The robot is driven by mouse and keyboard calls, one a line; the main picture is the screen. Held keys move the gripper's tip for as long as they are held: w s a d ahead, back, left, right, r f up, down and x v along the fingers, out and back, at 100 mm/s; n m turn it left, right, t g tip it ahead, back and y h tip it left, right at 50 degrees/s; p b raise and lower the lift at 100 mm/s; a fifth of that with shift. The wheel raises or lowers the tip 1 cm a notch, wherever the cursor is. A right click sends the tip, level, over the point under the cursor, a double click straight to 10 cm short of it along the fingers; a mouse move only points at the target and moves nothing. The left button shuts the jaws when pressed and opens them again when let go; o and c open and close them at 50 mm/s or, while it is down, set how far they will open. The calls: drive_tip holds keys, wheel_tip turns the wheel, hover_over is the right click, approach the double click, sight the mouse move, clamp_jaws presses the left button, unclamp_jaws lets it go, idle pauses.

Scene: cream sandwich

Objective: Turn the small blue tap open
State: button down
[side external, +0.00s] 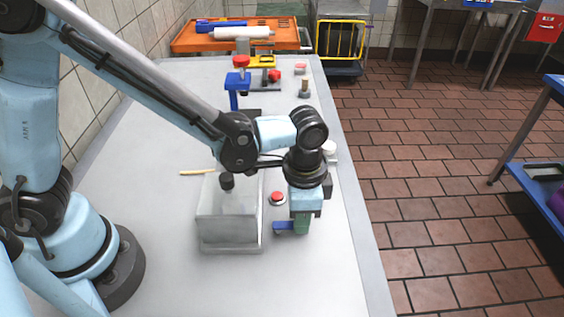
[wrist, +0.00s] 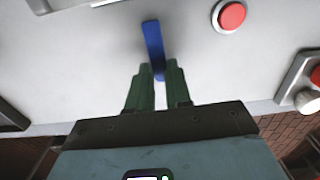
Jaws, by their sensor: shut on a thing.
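The small blue tap (side external: 283,226) is at the near part of the grey counter, just right of a metal box. In the wrist view its flat blue handle (wrist: 153,45) extends away from my fingers. My gripper (side external: 302,225) points down, and its green fingertips (wrist: 159,75) are shut on the near end of the handle. The tap's body is mostly hidden behind the gripper and fingers, and I cannot tell how far it is turned.
A red push button (side external: 277,198) stands close beside my gripper and also shows in the wrist view (wrist: 231,16). An open-topped metal box (side external: 230,240) is to the left. A blue stand (side external: 233,90) is farther back. The counter (side external: 310,285) is clear in front.

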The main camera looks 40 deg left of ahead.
drive_tip(key=c, duration=1.3)
unclamp_jaws()
wheel_tip(320, 180, up, 12)
drive_tip(key=shift+r, duration=0.1)
drive_tip(key=s+a+n+t, duration=0.1)
drive_tip(key=a+n+t, duration=0.1)
drive_tip(key=a, duration=0.4)
drive_tip(key=a+n+t, duration=0.2)
drive_tip(key=a+n, duration=0.2)
drive_tip(key=a, duration=0.2)
drive_tip(key=s+a+n+t, duration=0.1)
drive_tip(key=a+n+t, duration=0.1)
drive_tip(key=a, duration=0.5)
drive_tip(key=shift+s+n+t, duration=0.3)
drive_tip(key=shift+n+t, duration=0.1)
drive_tip(key=shift+t, duration=0.2)
